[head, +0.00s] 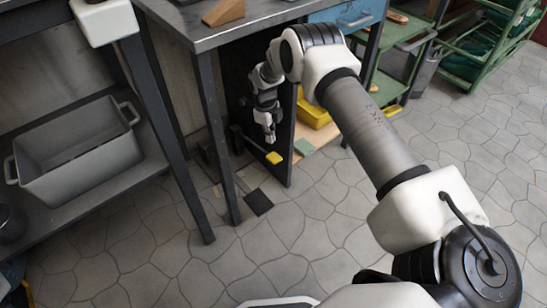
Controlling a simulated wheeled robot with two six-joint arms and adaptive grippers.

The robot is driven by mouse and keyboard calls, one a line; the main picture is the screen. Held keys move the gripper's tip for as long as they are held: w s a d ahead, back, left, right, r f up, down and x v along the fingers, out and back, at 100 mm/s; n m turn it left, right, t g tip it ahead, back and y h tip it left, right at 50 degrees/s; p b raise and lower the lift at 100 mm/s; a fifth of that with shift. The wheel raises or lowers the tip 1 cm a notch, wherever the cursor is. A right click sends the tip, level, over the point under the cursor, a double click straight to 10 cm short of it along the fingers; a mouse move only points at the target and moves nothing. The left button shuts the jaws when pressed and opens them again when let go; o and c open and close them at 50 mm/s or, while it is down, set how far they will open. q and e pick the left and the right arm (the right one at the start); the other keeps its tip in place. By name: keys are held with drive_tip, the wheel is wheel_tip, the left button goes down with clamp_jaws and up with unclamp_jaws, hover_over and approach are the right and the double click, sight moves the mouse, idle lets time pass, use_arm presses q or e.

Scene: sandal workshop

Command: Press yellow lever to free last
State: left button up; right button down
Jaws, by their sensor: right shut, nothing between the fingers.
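The yellow lever (273,157) is a small yellow pad at the end of a dark bar, low under the workbench. My right gripper (268,135) is shut and empty. It points down just above the yellow pad, with a small gap seeming to remain in this view. I cannot make out a last in the mechanism; the bench legs and my arm hide part of that area. My left gripper is not in view.
The workbench (185,18) stands over the lever, with a wooden piece (224,11) on top. A yellow bin (313,113) sits on a shelf behind the lever. A grey crate (80,150) is on the left lower shelf. Green racks (480,60) stand right; the stone floor in front is clear.

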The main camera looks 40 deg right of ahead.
sight(273, 156)
drive_tip(key=f+b, duration=0.5)
drive_tip(key=f, duration=0.2)
drive_tip(key=shift+s+d+b, duration=0.15)
drive_tip(key=shift+s+b, duration=0.15)
drive_tip(key=shift+b, duration=0.1)
drive_tip(key=shift+r, duration=0.1)
